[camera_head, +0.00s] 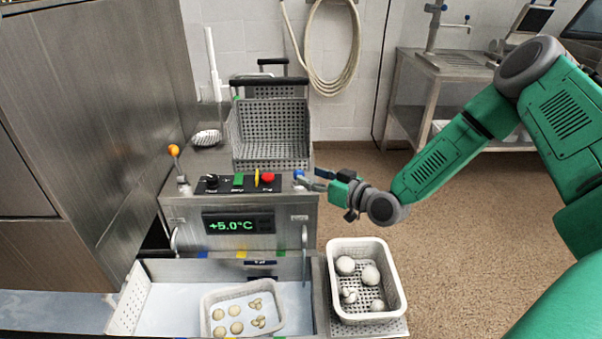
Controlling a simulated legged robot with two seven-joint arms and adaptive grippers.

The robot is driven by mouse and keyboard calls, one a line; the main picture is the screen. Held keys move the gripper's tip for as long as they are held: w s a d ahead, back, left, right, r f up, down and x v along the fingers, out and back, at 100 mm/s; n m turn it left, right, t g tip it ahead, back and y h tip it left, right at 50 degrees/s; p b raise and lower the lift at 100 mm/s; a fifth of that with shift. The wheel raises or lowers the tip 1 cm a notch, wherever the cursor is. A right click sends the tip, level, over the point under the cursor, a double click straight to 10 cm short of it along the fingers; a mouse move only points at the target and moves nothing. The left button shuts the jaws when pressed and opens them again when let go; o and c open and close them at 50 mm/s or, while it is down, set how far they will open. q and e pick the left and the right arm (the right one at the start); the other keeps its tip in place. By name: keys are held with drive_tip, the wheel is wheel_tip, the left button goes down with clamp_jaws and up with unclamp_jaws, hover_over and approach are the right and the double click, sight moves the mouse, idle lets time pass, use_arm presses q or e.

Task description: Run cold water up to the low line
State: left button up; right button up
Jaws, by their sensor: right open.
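The grey metal machine (180,218) stands ahead with a basin (165,303) at its front. Its display (238,224) reads +5.0°C. The top panel has a black knob (211,182), a green switch (238,180), a yellow lever (257,177), a red button (268,178) and a blue knob (299,175) at the right end. My right gripper (312,181) is open, its fingertips at the blue knob; I cannot tell whether they touch it. Blue, yellow and green marks sit along the basin's back edge. I cannot make out a water level or low line. My left gripper is not in view.
A white tray (208,299) with several pale round pieces is in the basin. A white perforated basket (396,290) with pale balls stands to the right. A metal perforated basket (238,132) stands behind the panel. An orange-tipped lever (174,152) rises at the left.

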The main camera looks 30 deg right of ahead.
drive_tip(key=v, duration=0.7)
drive_tip(key=shift+d, duration=0.2)
drive_tip(key=shift+f, duration=0.1)
drive_tip(key=shift+s, duration=0.1)
